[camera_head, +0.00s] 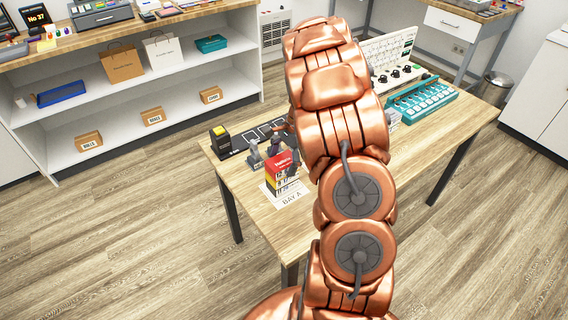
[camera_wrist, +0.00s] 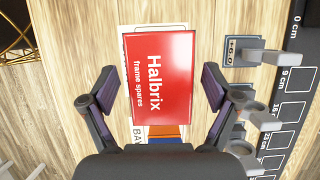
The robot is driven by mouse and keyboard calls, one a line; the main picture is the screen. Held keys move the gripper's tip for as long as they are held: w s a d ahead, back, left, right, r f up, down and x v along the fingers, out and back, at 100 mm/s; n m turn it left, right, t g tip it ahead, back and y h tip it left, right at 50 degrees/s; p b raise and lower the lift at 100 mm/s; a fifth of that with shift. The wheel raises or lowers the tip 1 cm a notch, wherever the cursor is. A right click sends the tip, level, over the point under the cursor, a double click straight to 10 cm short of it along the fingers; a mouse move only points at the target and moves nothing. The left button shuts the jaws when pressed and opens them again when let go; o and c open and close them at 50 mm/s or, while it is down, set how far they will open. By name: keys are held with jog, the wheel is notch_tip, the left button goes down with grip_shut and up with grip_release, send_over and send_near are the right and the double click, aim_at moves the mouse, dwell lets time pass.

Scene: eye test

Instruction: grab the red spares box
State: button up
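The red spares box (camera_wrist: 162,80), lettered "Halbrix frame spares", shows its red top in the wrist view. My gripper (camera_wrist: 158,88) is open, one finger on each side of the box in the wrist view. Gaps show between both fingers and the box; I cannot tell whether the fingertips reach below its top. A white "BAY A" card (camera_head: 292,199) lies under or beside the box. My copper arm hides much of the gripper in the head view.
Grey upright fixtures (camera_wrist: 262,117) stand close right of the box, beside a dark marked strip (camera_wrist: 292,105). A black and yellow box (camera_head: 220,139) and a teal tray (camera_head: 424,98) are also on the table. Shelves (camera_head: 130,95) stand at the back left.

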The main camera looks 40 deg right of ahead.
jog(key=c, duration=1.1)
jog(key=shift+r, duration=0.15)
